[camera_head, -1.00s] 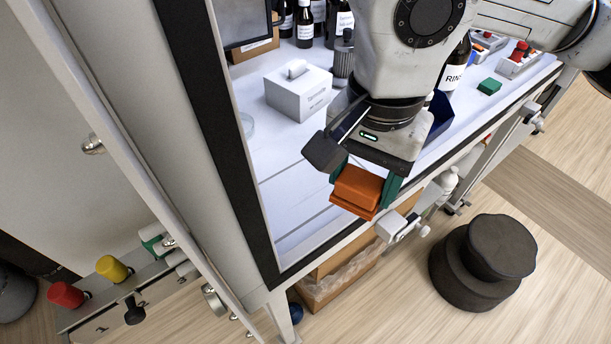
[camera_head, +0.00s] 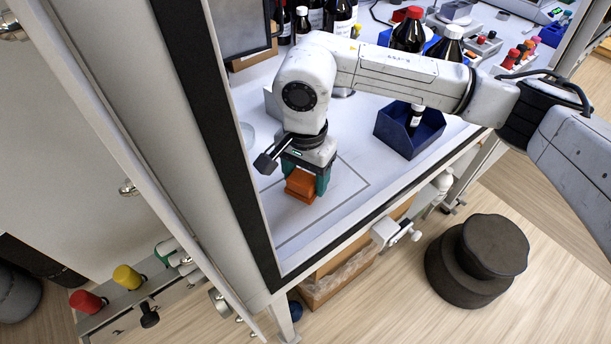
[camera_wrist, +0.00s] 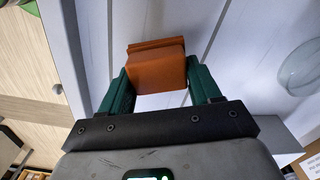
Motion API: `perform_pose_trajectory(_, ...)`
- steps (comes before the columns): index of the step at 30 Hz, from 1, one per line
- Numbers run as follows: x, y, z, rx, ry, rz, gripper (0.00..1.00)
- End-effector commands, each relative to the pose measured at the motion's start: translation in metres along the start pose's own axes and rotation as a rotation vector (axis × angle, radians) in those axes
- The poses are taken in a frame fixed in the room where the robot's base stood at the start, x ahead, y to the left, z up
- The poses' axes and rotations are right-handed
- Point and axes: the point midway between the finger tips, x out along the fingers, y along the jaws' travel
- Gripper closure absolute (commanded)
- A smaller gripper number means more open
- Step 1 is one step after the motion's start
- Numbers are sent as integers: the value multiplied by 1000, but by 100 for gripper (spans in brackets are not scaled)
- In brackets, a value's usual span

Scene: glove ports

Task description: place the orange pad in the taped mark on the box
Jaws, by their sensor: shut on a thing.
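The orange pad (camera_head: 300,187) is a small block with a wider lower edge. My gripper (camera_head: 306,174) is shut on it, with green fingers on either side. In the wrist view the pad (camera_wrist: 158,70) sits between the green fingertips (camera_wrist: 157,84). The gripper points down over the white work surface (camera_head: 338,192), left of the blue bin. Whether the pad touches the surface is unclear. Thin grey lines forming a large corner outline (camera_head: 368,184) show on that surface, partly hidden by my gripper. I cannot tell for certain that they are the taped mark.
A blue bin (camera_head: 409,130) holding a small bottle stands right of my gripper. Dark bottles (camera_head: 408,30) stand behind my arm. A white box (camera_head: 271,102) is mostly hidden behind my arm. A dark frame post (camera_head: 215,130) rises at the left. The surface near the front edge is clear.

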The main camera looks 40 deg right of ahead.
Motion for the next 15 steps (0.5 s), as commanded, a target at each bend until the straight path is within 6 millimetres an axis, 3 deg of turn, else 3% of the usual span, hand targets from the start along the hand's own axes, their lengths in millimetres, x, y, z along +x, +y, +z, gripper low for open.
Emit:
perform_pose_trajectory(6, 15, 0, 0, 0, -1, -2, 67)
perform_pose_trajectory(15, 18, 0, 0, 0, 0, -2, 67)
